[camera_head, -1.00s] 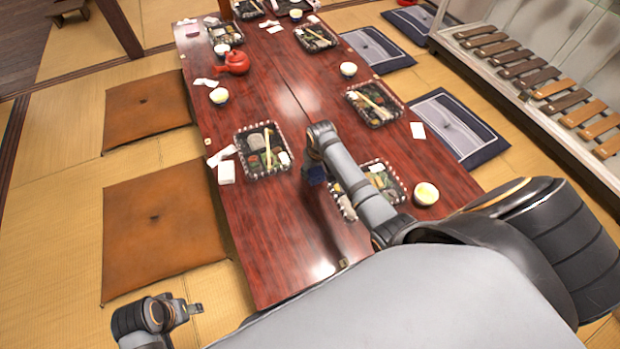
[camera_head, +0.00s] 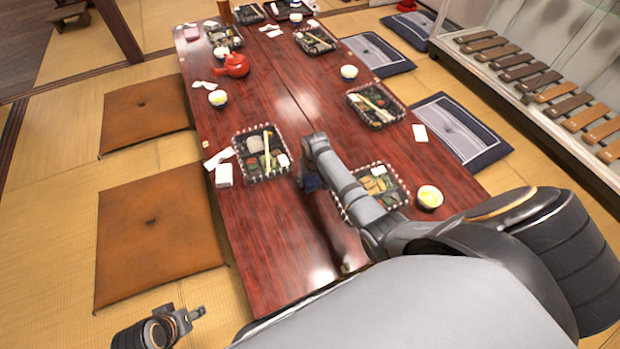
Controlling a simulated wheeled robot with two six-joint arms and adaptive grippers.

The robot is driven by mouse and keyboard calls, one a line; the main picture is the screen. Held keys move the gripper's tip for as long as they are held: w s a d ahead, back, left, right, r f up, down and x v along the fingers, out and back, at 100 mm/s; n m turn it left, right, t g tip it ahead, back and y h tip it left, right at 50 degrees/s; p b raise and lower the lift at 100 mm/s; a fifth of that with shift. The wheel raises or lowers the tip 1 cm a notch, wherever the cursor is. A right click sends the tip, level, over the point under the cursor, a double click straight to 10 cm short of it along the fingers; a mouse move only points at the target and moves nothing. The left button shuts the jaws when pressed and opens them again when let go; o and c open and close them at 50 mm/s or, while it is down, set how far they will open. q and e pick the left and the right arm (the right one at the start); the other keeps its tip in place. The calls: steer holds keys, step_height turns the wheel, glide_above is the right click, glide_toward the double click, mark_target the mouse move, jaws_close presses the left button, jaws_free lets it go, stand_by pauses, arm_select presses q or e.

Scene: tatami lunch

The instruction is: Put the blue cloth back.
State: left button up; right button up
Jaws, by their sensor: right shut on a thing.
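A small dark blue bundle, which looks like the blue cloth (camera_head: 314,183), shows at the end of my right arm, low over the middle of the red-brown table (camera_head: 268,225). My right gripper (camera_head: 308,181) is shut on it, pointing down. The wrist and forearm hide most of the jaws, and I cannot tell whether the cloth touches the tabletop. My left gripper (camera_head: 190,318) is at the bottom left over the tatami, off the table. It looks open and empty.
Bento trays (camera_head: 262,154) and (camera_head: 390,190) flank my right gripper. Brown cushions (camera_head: 158,240) lie left, blue ones (camera_head: 460,130) right. The table's near-left part is clear.

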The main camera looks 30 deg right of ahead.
mark_target(311, 180)
steer(key=o, duration=1.2)
arm_select(q)
step_height(311, 180, up, 5)
steer(key=a+g+p, duration=0.1)
steer(key=g+p, duration=0.1)
steer(key=p, duration=0.2)
arm_select(e)
steer(key=r, duration=0.7)
steer(key=shift+s+r, duration=0.1)
steer(key=shift+s, duration=0.3)
arm_select(q)
step_height(311, 180, down, 9)
steer(key=a+y+p, duration=0.1)
steer(key=a, duration=0.1)
steer(key=shift+s+r, duration=0.15)
arm_select(e)
steer(key=r, duration=0.2)
steer(key=s+r, duration=0.1)
steer(key=r, duration=0.1)
steer(key=shift+r, duration=0.4)
